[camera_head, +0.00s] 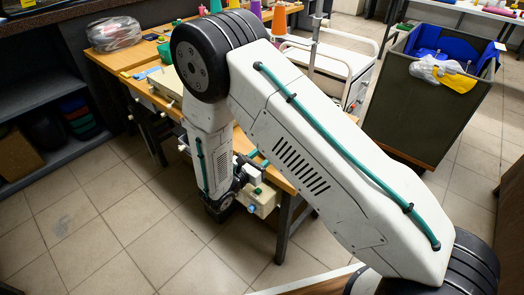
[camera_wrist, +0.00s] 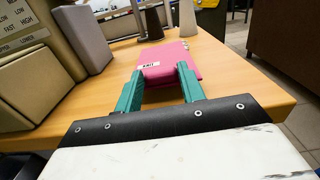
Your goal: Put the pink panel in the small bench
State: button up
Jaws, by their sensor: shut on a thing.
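The pink panel (camera_wrist: 168,56), flat with a small white printed label, shows in the wrist view. It is between the green fingers of my gripper (camera_wrist: 167,76), which is shut on its near edge. The panel is over the wooden top of a bench (camera_wrist: 245,75); I cannot tell whether it touches the top. A wooden-topped bench (camera_head: 276,181) with dark legs also shows in the head view, partly hidden by my arm. The panel and my fingertips are not clear in the head view. I cannot tell which surface is the small bench.
In the wrist view, a beige box with printed labels (camera_wrist: 28,80) and a grey block (camera_wrist: 83,38) stand left; cone-like things (camera_wrist: 153,23) stand beyond the panel. In the head view, a white cart (camera_head: 320,62) and a dark bin (camera_head: 415,115) stand beyond the bench. Tiled floor lies open at left.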

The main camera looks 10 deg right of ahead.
jog(key=shift+f, duration=0.45)
jog(key=shift+f, duration=0.5)
dwell(0.3)
jog(key=o, duration=1.6)
jog(key=shift+s+a, duration=0.1)
jog(key=shift+s+a+r, duration=0.3)
jog(key=shift+s+a, duration=0.15)
jog(key=shift+a, duration=0.2)
jog(key=shift+s+a+r, duration=0.35)
jog(key=shift+s+a, duration=0.15)
jog(key=shift+a, duration=0.15)
jog(key=shift+s+a+r, duration=0.3)
jog(key=shift+s+a, duration=0.15)
jog(key=shift+a, duration=0.2)
